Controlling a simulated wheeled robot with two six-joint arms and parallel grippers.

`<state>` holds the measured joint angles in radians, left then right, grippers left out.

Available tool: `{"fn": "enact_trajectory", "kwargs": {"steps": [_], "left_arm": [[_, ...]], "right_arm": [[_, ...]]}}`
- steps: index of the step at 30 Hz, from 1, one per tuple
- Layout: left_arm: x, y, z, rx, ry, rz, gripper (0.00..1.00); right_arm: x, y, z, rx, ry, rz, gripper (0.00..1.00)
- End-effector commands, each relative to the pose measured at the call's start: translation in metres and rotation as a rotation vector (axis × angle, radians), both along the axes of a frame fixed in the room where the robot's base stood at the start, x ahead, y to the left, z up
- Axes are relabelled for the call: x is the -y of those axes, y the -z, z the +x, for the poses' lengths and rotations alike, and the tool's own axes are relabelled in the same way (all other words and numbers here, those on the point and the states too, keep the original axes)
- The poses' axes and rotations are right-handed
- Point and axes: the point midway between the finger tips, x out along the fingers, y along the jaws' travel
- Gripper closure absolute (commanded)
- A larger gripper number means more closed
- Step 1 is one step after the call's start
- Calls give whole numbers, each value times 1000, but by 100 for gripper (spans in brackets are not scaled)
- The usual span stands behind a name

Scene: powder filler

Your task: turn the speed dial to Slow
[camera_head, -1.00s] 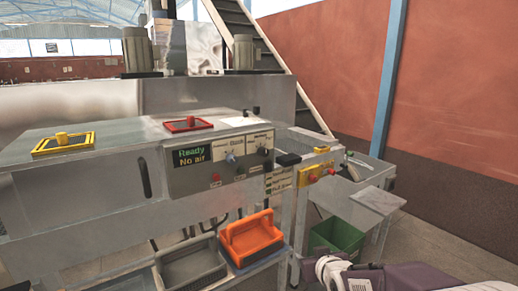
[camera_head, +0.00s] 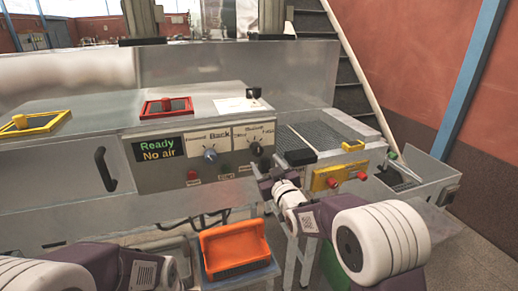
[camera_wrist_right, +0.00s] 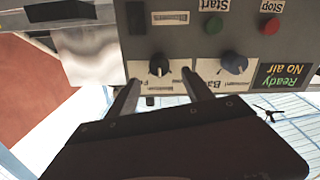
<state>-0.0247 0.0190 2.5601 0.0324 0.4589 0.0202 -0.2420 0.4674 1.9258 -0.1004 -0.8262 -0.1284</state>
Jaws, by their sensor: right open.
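The speed dial (camera_head: 256,148) is a black knob on a white label plate at the right of the grey control panel. In the right wrist view the panel appears upside down, and the dial (camera_wrist_right: 159,68) has a light pointer mark; its exact setting is too small to read. My right gripper (camera_head: 268,173) is just below and in front of the dial in the head view. In the right wrist view its open fingers (camera_wrist_right: 161,78) reach toward the dial, one on each side, with nothing between them seen gripped. My left arm shows at the lower left; its gripper is out of view.
A blue-grey knob (camera_head: 210,155) marked Back sits left of the dial. A display (camera_head: 158,148) reads "Ready No air". A red button (camera_head: 192,174) is below. A yellow box with red buttons (camera_head: 333,177) is at the right. An orange tray (camera_head: 236,248) stands below the panel.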

Motion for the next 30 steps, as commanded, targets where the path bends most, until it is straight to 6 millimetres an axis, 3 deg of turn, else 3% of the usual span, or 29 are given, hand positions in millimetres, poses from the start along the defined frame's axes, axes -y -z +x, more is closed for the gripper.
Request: {"fn": "enact_trajectory", "kwargs": {"steps": [15, 26, 30], "left_arm": [[0, -35, 0, 0, 0, 0, 64], [0, -36, 0, 0, 0, 0, 64], [0, -36, 0, 0, 0, 0, 64]], "right_arm": [[-25, -1, 78, -2, 1, -1, 41], [-27, 1, 86, -2, 1, -1, 41], [-27, 1, 86, -2, 1, -1, 77]]}}
